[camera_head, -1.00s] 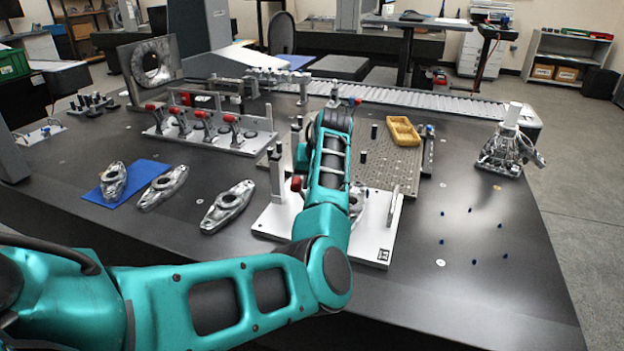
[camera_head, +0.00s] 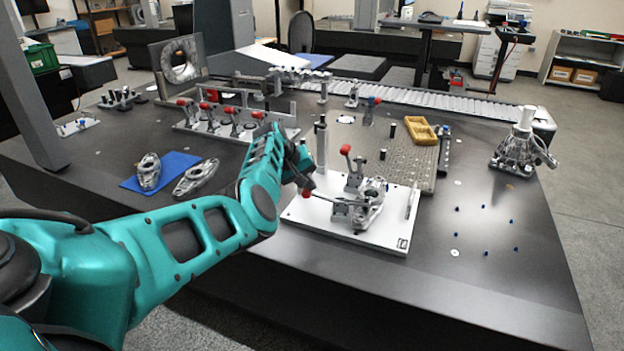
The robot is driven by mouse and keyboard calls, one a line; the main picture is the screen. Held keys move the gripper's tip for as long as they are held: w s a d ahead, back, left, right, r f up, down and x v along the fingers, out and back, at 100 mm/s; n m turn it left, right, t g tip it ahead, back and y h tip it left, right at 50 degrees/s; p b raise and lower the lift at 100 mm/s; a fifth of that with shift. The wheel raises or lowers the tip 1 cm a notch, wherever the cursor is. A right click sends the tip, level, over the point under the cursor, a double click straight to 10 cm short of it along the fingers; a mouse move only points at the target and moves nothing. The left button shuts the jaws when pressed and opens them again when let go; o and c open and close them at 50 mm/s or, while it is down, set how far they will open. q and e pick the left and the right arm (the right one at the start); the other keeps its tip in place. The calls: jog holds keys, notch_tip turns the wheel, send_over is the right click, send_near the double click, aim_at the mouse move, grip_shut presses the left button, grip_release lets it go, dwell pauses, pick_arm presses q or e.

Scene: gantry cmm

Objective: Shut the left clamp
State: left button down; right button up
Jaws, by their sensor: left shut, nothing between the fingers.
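A white fixture plate (camera_head: 385,240) holds a metal casting (camera_head: 370,205) and two red-tipped clamps. One clamp's handle (camera_head: 325,199) lies low, sticking out to the left, with its red knob (camera_head: 306,193) near the plate's left edge. The other clamp's handle (camera_head: 346,150) stands up behind the casting. I cannot tell for sure which one the task calls left. My left gripper (camera_head: 304,180) is shut and empty, just above the low red knob; whether it touches is unclear. My right gripper is out of view.
Behind are a row of red-handled clamps (camera_head: 232,120) and a perforated plate (camera_head: 400,160) with a yellow tray (camera_head: 420,130). Castings (camera_head: 196,177) lie to the left. The table's right side has small blue pins.

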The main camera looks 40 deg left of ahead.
pick_arm(q)
jog(key=shift+s+a+f, duration=0.1)
jog(key=shift+a+f, duration=0.2)
jog(key=shift+f, duration=0.2)
jog(key=shift+s+a+f, duration=0.1)
jog(key=shift+s+f, duration=0.1)
jog(key=shift+f, duration=0.1)
